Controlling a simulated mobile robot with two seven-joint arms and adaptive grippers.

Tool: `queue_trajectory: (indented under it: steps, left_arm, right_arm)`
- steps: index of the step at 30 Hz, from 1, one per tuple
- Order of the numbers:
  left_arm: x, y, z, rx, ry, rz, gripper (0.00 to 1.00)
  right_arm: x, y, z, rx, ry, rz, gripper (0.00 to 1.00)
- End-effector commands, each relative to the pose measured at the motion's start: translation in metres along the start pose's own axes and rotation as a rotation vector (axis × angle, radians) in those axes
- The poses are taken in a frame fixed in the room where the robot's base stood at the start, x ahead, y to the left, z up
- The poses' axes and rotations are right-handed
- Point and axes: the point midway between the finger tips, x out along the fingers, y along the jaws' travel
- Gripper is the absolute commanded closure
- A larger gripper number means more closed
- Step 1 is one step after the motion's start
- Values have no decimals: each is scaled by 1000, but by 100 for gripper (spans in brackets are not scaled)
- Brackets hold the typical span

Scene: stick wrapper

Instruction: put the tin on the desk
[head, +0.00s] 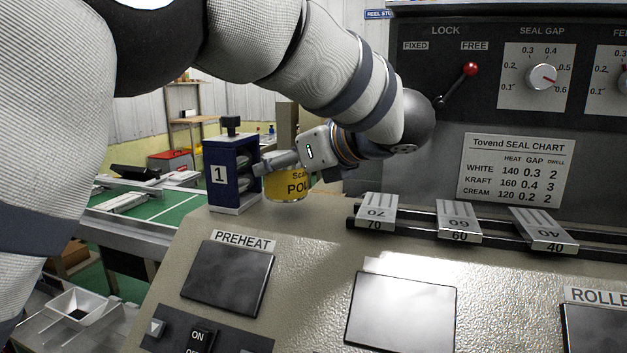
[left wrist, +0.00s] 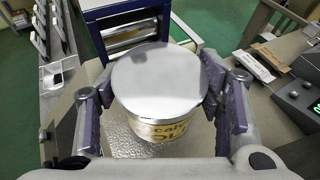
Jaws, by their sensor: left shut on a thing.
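The tin (head: 287,185) is short and round, with a yellow label and a silver lid. It is upright near the back left edge of the beige console top (head: 330,225), just right of the blue stand marked 1. My left gripper (head: 270,163) is shut on the tin's sides, its arm reaching in from above. In the left wrist view the tin (left wrist: 160,92) sits between both purple-padded fingers, lid towards the camera. I cannot tell whether its base touches the console. I cannot tell which surface is the desk. My right gripper is not in view.
The blue stand (head: 222,180) is close beside the tin. Metal blocks marked 70 (head: 376,210), 60 (head: 458,220) and 40 (head: 543,230) sit on a dark rail to the right. A red-knobbed lever (head: 470,69) is on the panel behind. A green-topped table (head: 165,207) stands further left.

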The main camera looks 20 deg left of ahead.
Motion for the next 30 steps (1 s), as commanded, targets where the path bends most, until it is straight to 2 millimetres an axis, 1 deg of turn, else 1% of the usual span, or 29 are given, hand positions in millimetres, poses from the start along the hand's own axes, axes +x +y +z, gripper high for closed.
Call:
queue_trajectory:
  steps: [1, 3, 5, 14, 15, 16, 17, 26, 28, 30]
  left_arm:
    - [6, -2, -17, 14, 3, 2, 77]
    - [10, -1, -26, 12, 2, 3, 77]
    - [11, -1, -30, 7, 1, 2, 77]
    - [10, 0, -29, 2, 0, -1, 77]
    - [10, 0, -29, 3, 1, 0, 31]
    - [10, 0, -29, 3, 1, 0, 24]
    - [10, 0, -29, 3, 1, 0, 20]
    - [10, 0, -29, 3, 1, 0, 20]
    - [4, 0, -28, 2, 0, -2, 20]
    - [-10, -1, -27, 1, 0, -4, 20]
  right_arm:
    - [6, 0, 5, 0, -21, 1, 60]
    - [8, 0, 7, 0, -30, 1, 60]
    - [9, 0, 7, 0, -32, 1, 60]
    - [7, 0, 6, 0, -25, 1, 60]
    - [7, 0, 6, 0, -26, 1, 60]
    - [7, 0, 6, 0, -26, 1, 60]
    - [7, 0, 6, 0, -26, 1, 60]
    - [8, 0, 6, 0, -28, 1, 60]
    - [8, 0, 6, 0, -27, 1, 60]
    - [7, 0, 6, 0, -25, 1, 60]
